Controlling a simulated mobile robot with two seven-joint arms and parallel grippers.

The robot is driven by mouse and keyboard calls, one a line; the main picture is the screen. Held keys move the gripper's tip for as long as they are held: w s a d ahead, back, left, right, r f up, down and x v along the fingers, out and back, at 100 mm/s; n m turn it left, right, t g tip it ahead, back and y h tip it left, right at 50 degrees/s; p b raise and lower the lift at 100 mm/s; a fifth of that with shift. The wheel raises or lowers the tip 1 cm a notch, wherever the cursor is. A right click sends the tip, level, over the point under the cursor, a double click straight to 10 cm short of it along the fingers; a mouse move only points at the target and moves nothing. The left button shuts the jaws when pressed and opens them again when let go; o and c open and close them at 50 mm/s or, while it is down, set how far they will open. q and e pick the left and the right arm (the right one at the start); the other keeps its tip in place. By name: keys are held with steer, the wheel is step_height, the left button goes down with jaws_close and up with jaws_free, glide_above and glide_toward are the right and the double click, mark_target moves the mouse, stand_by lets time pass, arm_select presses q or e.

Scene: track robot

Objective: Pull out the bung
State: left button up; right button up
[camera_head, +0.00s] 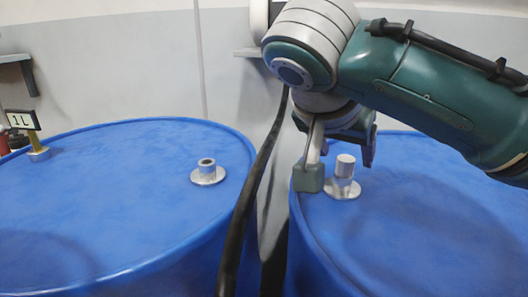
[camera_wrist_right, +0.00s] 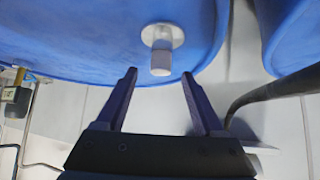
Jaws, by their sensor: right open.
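The bung (camera_head: 345,166) is a light grey plug standing upright in a round metal flange near the edge of the right blue drum (camera_head: 430,230). In the right wrist view the bung (camera_wrist_right: 161,62) points toward my right gripper (camera_wrist_right: 158,76). The two dark purple fingers are apart, with nothing held. The bung's free end shows between the fingertips there; I cannot tell whether the tips reach past it. In the head view my right gripper (camera_head: 347,156) is close beside and behind the bung, partly hidden by its own wrist parts. My left gripper is not in view.
A black hose (camera_head: 250,190) runs down between the drums. A pale wall stands behind.

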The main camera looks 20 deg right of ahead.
mark_target(348, 165)
steer(key=x, duration=0.6)
steer(key=shift+w+d+f, duration=0.15)
steer(key=shift+d+f, duration=0.05)
jaws_close()
stand_by(0.4)
